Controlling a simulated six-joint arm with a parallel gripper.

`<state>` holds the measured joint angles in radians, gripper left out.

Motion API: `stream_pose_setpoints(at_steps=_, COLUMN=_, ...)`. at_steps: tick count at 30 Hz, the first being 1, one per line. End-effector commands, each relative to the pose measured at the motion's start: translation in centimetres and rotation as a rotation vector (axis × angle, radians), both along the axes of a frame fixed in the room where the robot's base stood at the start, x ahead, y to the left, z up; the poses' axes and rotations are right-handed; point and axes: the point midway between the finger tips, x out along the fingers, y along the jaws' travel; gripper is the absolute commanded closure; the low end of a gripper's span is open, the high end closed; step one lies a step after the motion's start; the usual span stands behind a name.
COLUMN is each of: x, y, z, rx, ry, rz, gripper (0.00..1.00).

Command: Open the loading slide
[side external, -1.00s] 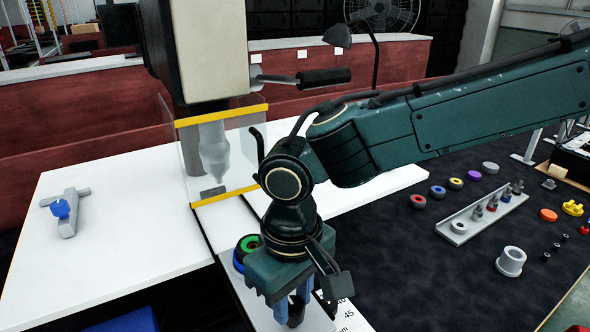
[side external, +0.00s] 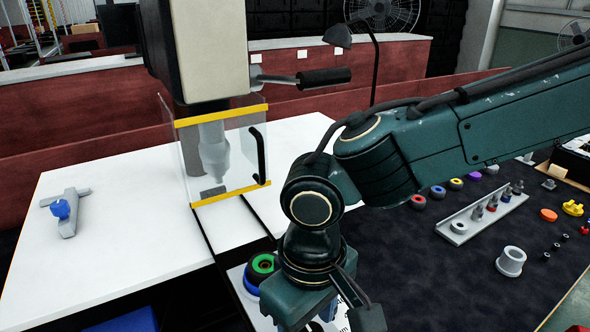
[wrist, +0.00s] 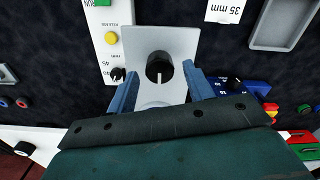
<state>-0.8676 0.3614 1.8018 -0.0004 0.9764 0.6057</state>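A light grey plate with a black knob (wrist: 160,68) shows in the wrist view. The knob has a white line on its face. I cannot tell for sure whether this plate (wrist: 183,40) is the loading slide. My gripper (wrist: 161,78) is open, with one blue finger on each side of the plate's lower part. The knob appears between and just beyond the fingertips; contact cannot be seen. In the side external view my gripper (side external: 322,318) is low at the bottom edge, its fingers mostly hidden or cut off.
A white panel (wrist: 110,62) with green and yellow buttons lies left of the plate, and a blue box with a dial (wrist: 236,84) lies right. A clear guard with yellow edges (side external: 225,160) stands behind my gripper. Several small parts lie on the dark mat (side external: 430,270).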

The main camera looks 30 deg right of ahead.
Motion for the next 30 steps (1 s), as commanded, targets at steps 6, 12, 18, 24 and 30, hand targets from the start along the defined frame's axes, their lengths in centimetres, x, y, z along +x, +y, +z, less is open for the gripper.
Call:
stream_pose_setpoints(at_steps=6, x=0.0, y=0.0, z=0.0, rx=-0.001, ry=0.001, rz=0.000, gripper=0.48)
stream_pose_setpoints(at_steps=12, x=0.0, y=0.0, z=1.0, rx=0.000, ry=-0.001, rz=0.000, gripper=0.48)
stream_pose_setpoints(at_steps=18, x=0.0, y=0.0, z=3.3, rx=0.003, ry=-0.002, rz=0.000, gripper=0.48)
stream_pose_setpoints(at_steps=24, x=0.0, y=0.0, z=6.7, rx=0.003, ry=-0.002, rz=0.000, gripper=0.48)
stream_pose_setpoints(at_steps=30, x=0.0, y=0.0, z=10.1, rx=0.003, ry=-0.002, rz=0.000, gripper=0.48)
